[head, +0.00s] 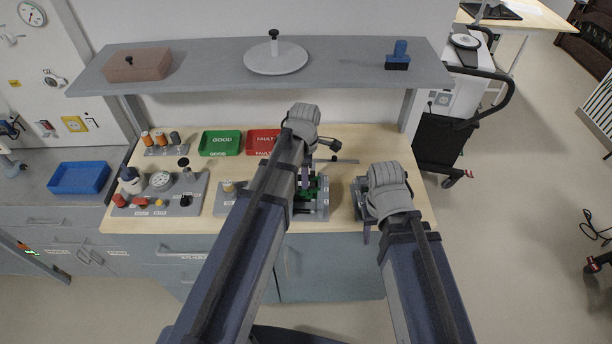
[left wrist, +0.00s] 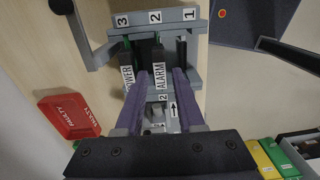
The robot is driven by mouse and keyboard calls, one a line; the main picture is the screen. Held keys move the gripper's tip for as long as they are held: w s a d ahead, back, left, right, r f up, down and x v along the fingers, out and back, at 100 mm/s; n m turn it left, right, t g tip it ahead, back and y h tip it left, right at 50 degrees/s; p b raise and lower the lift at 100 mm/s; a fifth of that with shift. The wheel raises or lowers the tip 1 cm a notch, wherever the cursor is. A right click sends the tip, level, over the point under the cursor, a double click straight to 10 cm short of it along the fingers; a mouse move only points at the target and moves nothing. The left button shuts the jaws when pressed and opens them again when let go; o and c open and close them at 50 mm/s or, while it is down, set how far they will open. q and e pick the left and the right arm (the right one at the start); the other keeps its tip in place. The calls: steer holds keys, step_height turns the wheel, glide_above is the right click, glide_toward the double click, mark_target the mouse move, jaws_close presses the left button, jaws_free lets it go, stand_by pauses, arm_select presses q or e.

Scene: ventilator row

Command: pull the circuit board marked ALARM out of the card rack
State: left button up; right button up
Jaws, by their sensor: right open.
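The card rack (left wrist: 196,75) shows from above in the left wrist view, with slots numbered 1, 2 and 3. The ALARM board (left wrist: 159,76) is in slot 2, its white label facing up. The POWER board (left wrist: 127,78) is in slot 3. My left gripper (left wrist: 161,74) is open, its purple fingers on either side of the ALARM label. Whether they touch the board is not clear. In the head view the rack (head: 322,208) is partly hidden by my left arm, with my left gripper (head: 304,180) over it. My right gripper (head: 366,233) is open and empty, mostly hidden by its arm.
A red FAULTY tray (head: 262,136) and a green GOOD tray (head: 221,137) lie at the back of the bench (head: 345,145). A fixture with a gauge (head: 161,181) stands at the left. A grey shelf (head: 215,72) hangs above the bench.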

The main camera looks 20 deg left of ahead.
mark_target(305, 199)
arm_select(q)
step_height(305, 199, down, 7)
steer(key=b, duration=0.6)
steer(key=shift+r, duration=0.1)
steer(key=shift+c, duration=0.2)
jaws_close()
stand_by(0.4)
steer(key=shift+r, duration=0.15)
